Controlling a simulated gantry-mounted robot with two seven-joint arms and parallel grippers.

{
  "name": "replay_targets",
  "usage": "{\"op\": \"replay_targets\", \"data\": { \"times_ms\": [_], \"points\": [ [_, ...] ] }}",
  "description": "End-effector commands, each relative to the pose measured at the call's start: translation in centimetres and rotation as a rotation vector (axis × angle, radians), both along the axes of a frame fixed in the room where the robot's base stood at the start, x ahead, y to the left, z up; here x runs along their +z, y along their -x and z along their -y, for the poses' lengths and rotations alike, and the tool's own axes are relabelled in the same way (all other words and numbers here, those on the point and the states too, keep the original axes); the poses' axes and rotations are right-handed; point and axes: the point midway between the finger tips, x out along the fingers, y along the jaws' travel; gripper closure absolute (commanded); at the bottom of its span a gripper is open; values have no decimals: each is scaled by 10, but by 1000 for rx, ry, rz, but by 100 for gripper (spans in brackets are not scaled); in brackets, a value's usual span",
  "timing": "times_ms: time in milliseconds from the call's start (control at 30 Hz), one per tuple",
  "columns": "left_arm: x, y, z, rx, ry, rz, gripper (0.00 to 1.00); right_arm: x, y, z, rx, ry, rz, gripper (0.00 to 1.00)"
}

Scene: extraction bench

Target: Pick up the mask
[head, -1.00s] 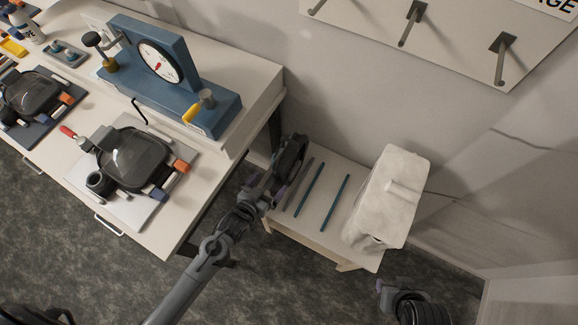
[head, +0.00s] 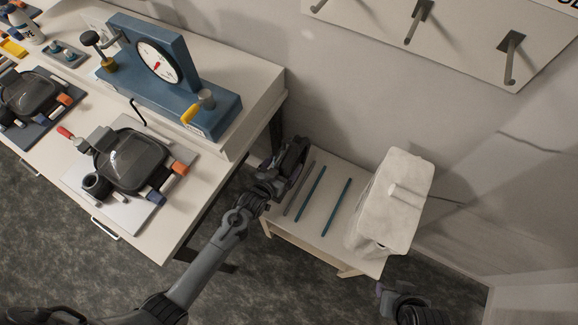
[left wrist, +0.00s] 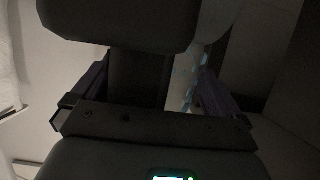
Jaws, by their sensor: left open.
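A dark mask with a clear visor and orange and blue parts (head: 133,158) lies on a pale board on the bench. A second, similar mask (head: 34,94) lies farther left on a dark board. My left gripper (head: 290,160) is open over the left end of the small side table, right of the bench and apart from both masks. Its two fingers also show apart in the left wrist view (left wrist: 145,95), where dark shapes fill much of the picture. My right gripper (head: 385,290) is low at the right edge of the scene; its jaws are unclear.
The side table (head: 310,225) bears several thin rods (head: 310,200) and a white box-like thing (head: 392,200). A blue gauge stand (head: 175,75) stands on the bench's raised back shelf. Pegs (head: 512,55) jut from a wall board.

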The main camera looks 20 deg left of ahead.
Motion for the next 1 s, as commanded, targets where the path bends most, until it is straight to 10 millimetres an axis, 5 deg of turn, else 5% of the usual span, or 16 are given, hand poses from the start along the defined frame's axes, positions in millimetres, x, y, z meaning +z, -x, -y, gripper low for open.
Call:
{"op": "replay_targets", "data": {
  "times_ms": [300,700,1000],
  "points": [
    [-2,-4,1,-1,0,0,0,-1,0,1,3,5,0,57],
    [-2,-4,1,0,1,0,60,-1,0,3,7,11,0,57],
    [2,-5,1,0,1,5,60,-1,0,1,3,6,-1,57]
  ]
}}
